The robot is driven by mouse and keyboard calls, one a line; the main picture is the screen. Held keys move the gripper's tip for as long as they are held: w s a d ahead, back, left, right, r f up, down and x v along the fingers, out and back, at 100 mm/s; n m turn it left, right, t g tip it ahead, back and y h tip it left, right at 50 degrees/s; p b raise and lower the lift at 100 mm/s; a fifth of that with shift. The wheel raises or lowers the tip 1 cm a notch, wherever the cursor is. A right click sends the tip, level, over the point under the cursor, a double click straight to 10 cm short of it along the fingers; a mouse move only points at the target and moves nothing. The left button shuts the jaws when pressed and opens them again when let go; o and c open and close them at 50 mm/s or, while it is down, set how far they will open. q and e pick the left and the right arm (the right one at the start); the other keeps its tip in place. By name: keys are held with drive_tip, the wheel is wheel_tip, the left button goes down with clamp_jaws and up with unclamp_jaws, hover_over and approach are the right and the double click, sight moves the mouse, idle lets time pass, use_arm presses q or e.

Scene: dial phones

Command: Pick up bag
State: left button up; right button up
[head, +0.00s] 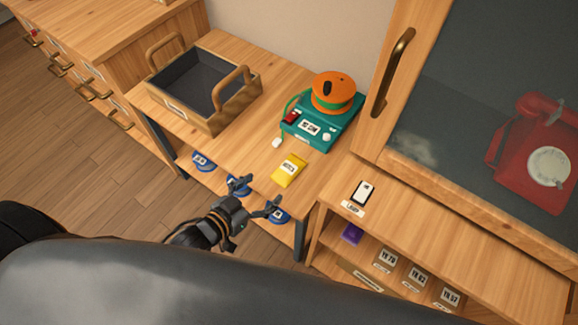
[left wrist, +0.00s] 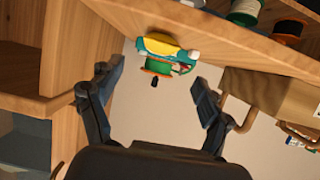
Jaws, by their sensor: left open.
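Nothing in view is plainly a bag. The nearest in form is an open wooden, dark-lined box with two arched handles (head: 238,105), upright on the table at the left in the head view. A wooden body with a brown handle at the right of the left wrist view (left wrist: 268,96) looks like the same box. My left gripper (head: 257,197) is open and empty, in front of the table's front edge and to the lower right of the box. Its two spread fingers also show in the left wrist view (left wrist: 158,88). My right gripper is out of view.
A yellow labelled block (head: 289,170) lies near the table's front edge. A teal device (head: 318,132) with an orange spool (head: 335,90) stands behind it. Blue discs (head: 203,161) sit low under the table. A shelf unit (head: 430,245) and a glass-fronted cabinet (head: 400,155) stand right.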

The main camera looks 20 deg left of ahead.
sight(280, 177)
use_arm(q)
drive_tip(key=x, duration=0.9)
drive_tip(key=shift+w+d+f, duration=0.2)
drive_tip(key=shift+f, duration=0.2)
drive_tip(key=c, duration=1.2)
